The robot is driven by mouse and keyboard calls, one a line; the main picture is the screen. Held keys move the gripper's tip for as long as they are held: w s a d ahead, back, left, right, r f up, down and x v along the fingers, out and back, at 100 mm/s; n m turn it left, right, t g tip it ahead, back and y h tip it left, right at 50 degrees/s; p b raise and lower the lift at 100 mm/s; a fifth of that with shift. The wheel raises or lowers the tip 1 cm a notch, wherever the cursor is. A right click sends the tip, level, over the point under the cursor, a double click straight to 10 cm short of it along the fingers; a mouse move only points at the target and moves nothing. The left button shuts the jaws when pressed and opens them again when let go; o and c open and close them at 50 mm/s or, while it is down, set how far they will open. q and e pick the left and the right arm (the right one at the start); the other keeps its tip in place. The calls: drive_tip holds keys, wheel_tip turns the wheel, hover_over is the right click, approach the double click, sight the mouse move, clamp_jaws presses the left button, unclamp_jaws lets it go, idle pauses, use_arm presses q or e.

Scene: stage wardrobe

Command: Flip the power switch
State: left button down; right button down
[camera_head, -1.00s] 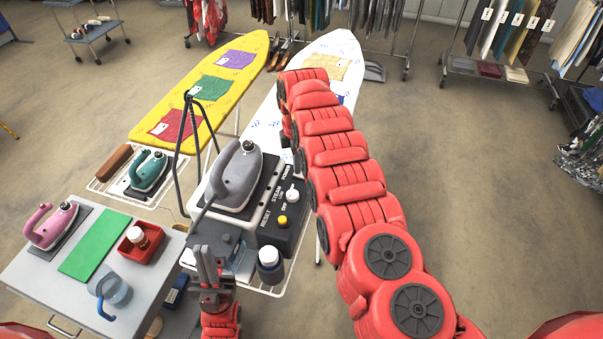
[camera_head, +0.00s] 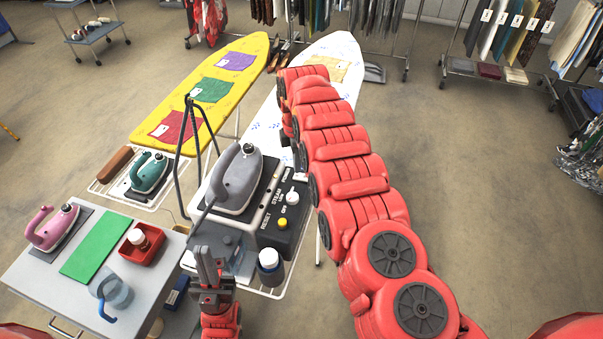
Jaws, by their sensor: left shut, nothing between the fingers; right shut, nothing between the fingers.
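The dark control box (camera_head: 270,237) sits at the near end of the white ironing board, beside a grey iron (camera_head: 237,178). It carries a white knob (camera_head: 292,197) near the STEAM and OFF labels and a yellow button (camera_head: 282,223) by RESET. The POWER label is at its far right end; the switch there is mostly hidden by my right arm. My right gripper (camera_head: 299,163) is low beside that end, largely hidden behind its own red links; whether it touches the switch cannot be seen. My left gripper (camera_head: 208,270) is shut and empty, pointing up in front of the box.
A clear container and a white-capped bottle (camera_head: 270,266) stand near the box. A grey cart (camera_head: 40,280) at left holds a pink iron, green mat and red tray. A yellow ironing board (camera_head: 215,90) stands behind. Open floor lies to the right.

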sight(297, 176)
drive_tip(key=shift+r, duration=1.35)
drive_tip(key=shift+r+b, duration=0.3)
drive_tip(key=shift+r, duration=0.25)
drive_tip(key=shift+s+r, duration=0.1)
drive_tip(key=shift+r, duration=0.4)
